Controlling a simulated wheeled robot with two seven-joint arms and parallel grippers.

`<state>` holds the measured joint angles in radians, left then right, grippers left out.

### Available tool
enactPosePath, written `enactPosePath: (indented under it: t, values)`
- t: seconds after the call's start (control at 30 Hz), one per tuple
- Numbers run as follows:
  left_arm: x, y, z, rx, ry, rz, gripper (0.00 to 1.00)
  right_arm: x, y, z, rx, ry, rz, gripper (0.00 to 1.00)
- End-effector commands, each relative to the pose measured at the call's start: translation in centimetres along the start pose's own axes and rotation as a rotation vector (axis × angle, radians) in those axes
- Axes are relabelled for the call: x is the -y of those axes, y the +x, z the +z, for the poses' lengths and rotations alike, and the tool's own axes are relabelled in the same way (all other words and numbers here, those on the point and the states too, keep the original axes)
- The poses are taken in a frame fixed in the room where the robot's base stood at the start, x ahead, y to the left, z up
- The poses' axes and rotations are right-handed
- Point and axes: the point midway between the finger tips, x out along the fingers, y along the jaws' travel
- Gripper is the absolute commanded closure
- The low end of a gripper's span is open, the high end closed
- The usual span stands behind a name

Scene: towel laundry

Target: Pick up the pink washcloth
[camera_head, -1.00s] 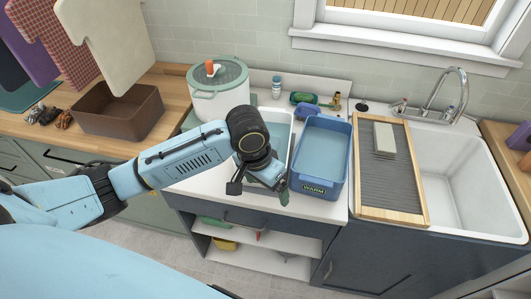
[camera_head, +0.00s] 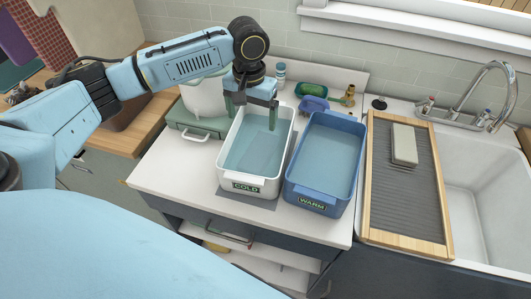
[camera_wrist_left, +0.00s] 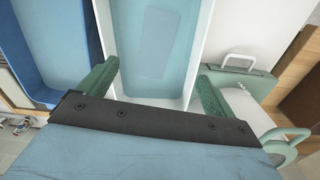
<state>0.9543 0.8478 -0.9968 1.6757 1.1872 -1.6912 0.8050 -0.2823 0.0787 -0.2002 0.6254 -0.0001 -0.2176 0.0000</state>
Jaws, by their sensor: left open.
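I see no pink washcloth in either view. My left gripper (camera_head: 251,112) is over the far end of the white tub labelled COLD (camera_head: 247,184). Its two green fingers are spread wide with nothing between them. In the left wrist view the left gripper (camera_wrist_left: 157,78) also shows open, with the white tub (camera_wrist_left: 196,48) and its clear bluish water (camera_wrist_left: 157,40) beyond the fingers. A faint paler patch shows in the water there; I cannot tell what it is. My right gripper is not in view.
The blue tub labelled WARM (camera_head: 312,203) stands right of the white tub. A ribbed washboard (camera_head: 408,195) with a pale block (camera_head: 404,144) lies beside the sink (camera_head: 485,190). A pot stands behind my left arm. A red checked cloth (camera_head: 49,38) hangs upper left.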

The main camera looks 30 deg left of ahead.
Motion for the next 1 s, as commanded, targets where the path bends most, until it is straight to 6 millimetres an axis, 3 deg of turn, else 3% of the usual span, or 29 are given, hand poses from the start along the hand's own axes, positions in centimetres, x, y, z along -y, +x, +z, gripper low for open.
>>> enactPosePath:
  t: [0.07, 0.17, 0.5, 0.77, 1.0]
  values:
    - [0.0, 1.3, 0.0, -0.001, -0.001, 0.0, 0.09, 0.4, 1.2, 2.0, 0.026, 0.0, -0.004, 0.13]
    - [0.0, 1.9, 0.0, 0.0, -0.001, 0.001, 0.09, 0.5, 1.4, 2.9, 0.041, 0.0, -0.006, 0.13]
    - [-0.1, 7.7, 0.0, 0.001, 0.0, 0.0, 0.09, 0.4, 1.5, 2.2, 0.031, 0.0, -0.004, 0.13]
    - [-0.2, 9.9, -0.1, -0.001, 0.001, 0.001, 0.09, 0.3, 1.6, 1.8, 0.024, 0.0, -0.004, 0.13]
    - [-0.7, 13.3, -0.5, 0.001, 0.001, -0.001, 0.09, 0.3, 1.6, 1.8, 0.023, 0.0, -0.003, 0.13]
